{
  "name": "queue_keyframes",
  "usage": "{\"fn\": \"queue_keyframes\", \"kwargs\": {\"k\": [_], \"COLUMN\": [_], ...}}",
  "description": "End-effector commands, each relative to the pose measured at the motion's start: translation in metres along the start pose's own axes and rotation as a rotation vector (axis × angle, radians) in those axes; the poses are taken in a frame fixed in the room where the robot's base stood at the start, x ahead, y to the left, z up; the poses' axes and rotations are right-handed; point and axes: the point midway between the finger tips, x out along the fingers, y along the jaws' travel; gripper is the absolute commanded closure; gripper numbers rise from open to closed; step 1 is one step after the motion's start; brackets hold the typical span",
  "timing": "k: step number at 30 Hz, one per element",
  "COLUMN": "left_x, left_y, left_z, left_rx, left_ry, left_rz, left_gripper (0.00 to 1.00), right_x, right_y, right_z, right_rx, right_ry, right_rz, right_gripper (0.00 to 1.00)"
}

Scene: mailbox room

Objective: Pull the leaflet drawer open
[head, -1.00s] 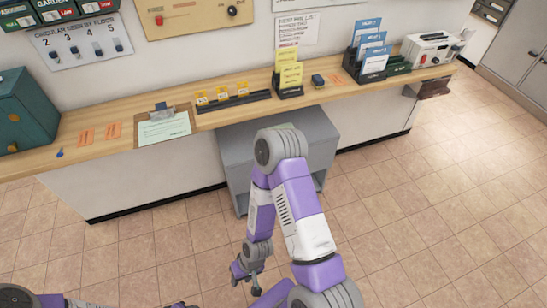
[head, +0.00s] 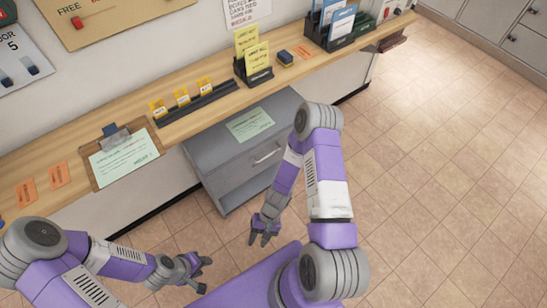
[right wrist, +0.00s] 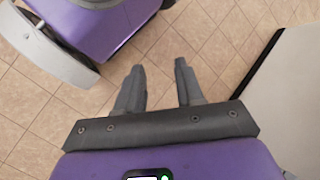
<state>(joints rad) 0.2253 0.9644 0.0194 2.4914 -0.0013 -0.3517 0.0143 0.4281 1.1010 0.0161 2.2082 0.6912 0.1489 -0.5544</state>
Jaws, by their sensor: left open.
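The grey drawer unit stands under the counter. Its drawer front (head: 238,171) carries a pale bar handle (head: 267,154) and looks shut. A green printed leaflet (head: 250,124) lies flat on the unit's top. My right arm covers the unit's right part in the head view. My right gripper (head: 259,241) hangs in front of and below the drawer, apart from the handle. In the right wrist view its two fingers (right wrist: 160,72) are spread with nothing between them. My left gripper (head: 203,275) is open and empty over the floor, left of the right gripper and farther from the drawer.
The wooden counter (head: 105,134) overhangs the unit and holds a clipboard (head: 124,158), a rail with yellow cards (head: 195,105), a yellow leaflet holder (head: 254,65) and a blue leaflet rack (head: 336,25). The tiled floor (head: 440,190) to the right is clear.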

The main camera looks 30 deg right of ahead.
Motion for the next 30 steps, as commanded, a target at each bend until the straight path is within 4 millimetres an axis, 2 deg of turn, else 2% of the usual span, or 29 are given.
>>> {"fn": "queue_keyframes", "kwargs": {"k": [2, 5, 8, 10, 13, 15, 18, 21, 24, 26, 30], "left_x": [0.009, 0.015, 0.022, 0.026, 0.032, 0.035, 0.039, 0.041, 0.042, 0.044, 0.052], "left_y": [-0.003, -0.005, -0.008, -0.009, -0.012, -0.013, -0.014, -0.015, -0.015, -0.016, -0.019], "left_z": [0.0, -0.001, -0.001, -0.002, -0.002, -0.002, -0.002, -0.002, -0.002, -0.003, -0.003], "left_rx": [0.0, 0.0, 0.001, 0.001, 0.001, 0.001, 0.001, 0.001, 0.001, 0.001, 0.001], "left_ry": [0.0, 0.0, 0.001, 0.001, 0.001, 0.001, 0.001, 0.001, 0.001, 0.001, 0.001], "left_rz": [0.0, 0.0, 0.0, 0.0, 0.0, 0.0, 0.0, 0.0, 0.0, 0.0, 0.0], "left_gripper": [0.57, 0.57, 0.57, 0.57, 0.57, 0.57, 0.57, 0.57, 0.57, 0.57, 0.57], "right_x": [0.011, 0.012, 0.001, -0.013, -0.043, -0.066, -0.095, -0.115, -0.126, -0.129, -0.129], "right_y": [-0.006, -0.023, -0.034, -0.033, -0.016, 0.005, 0.038, 0.065, 0.08, 0.081, 0.072], "right_z": [-0.02, -0.055, -0.107, -0.15, -0.211, -0.246, -0.282, -0.301, -0.311, -0.316, -0.333], "right_rx": [0.089, 0.174, 0.238, 0.273, 0.309, 0.325, 0.342, 0.352, 0.356, 0.356, 0.353], "right_ry": [-0.035, -0.02, 0.082, 0.207, 0.443, 0.622, 0.853, 1.019, 1.111, 1.134, 1.14], "right_rz": [-0.137, -0.355, -0.59, -0.748, -0.93, -1.014, -1.077, -1.096, -1.098, -1.098, -1.099], "right_gripper": [0.63, 0.63, 0.63, 0.63, 0.63, 0.63, 0.63, 0.63, 0.63, 0.63, 0.63]}}
